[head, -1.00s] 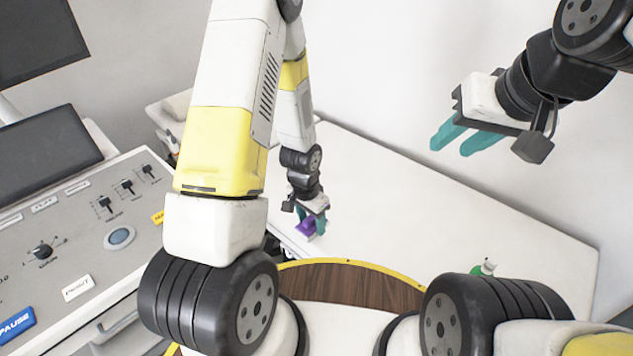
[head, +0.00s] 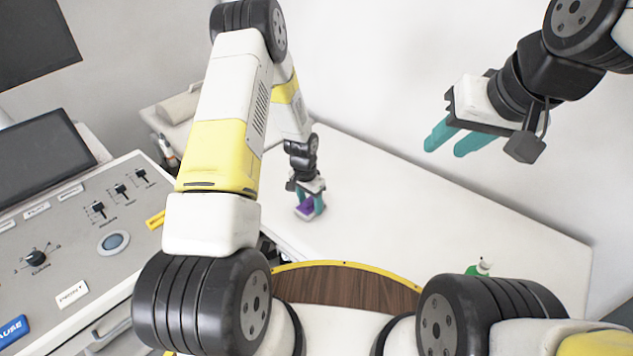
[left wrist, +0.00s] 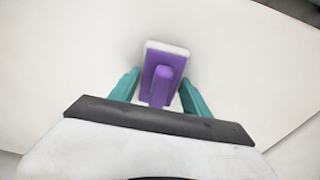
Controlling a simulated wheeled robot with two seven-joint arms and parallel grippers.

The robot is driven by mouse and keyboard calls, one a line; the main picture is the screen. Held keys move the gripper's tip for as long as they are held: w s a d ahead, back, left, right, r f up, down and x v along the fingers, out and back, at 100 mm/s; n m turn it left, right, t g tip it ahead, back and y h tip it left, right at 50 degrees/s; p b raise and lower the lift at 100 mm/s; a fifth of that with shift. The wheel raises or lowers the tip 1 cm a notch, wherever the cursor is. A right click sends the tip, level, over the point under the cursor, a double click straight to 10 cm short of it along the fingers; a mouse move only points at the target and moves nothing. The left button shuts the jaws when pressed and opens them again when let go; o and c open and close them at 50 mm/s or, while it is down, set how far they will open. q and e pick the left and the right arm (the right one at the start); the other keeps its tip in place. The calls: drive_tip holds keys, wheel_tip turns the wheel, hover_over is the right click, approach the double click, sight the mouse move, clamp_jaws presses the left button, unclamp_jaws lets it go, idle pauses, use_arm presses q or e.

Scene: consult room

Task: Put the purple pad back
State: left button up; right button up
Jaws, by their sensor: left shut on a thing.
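The purple pad (head: 304,210) is a purple block with a raised grip on top and a white layer beneath. It also shows in the left wrist view (left wrist: 174,62), between the teal fingers. My left gripper (head: 310,203) is shut on the pad, with one finger on each side of its raised grip. The pad is at or just above the white table (head: 400,205); I cannot tell whether it touches. My right gripper (head: 447,140) is empty, held high at the right, with its teal fingers apart.
A control console (head: 75,245) with screens stands at the left. A green and white bottle (head: 481,267) is at the table's front right, partly hidden by my body. The middle and right of the table are clear. A wall runs behind the table.

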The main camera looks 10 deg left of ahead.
use_arm(q)
drive_tip(key=o, duration=1.4)
drive_tip(key=shift+f, duration=0.1)
drive_tip(key=shift+o, duration=0.2)
drive_tip(key=r, duration=0.8)
drive_tip(key=s+r, duration=0.1)
drive_tip(key=r, duration=0.3)
drive_tip(key=shift+a, duration=0.4)
wheel_tip(320, 180, up, 10)
drive_tip(key=r+n+t, duration=0.1)
hover_over(307, 200)
drive_tip(key=s, duration=0.2)
drive_tip(key=s+a+r+n+t, duration=0.1)
drive_tip(key=s+a+r+n, duration=0.1)
drive_tip(key=s+r, duration=0.6)
drive_tip(key=s+r+n+t+h, duration=0.1)
drive_tip(key=s+r+n+t, duration=0.2)
drive_tip(key=s+r, duration=0.9)
drive_tip(key=s, duration=0.4)
drive_tip(key=shift+d+r, duration=0.25)
drive_tip(key=shift+d, duration=0.1)
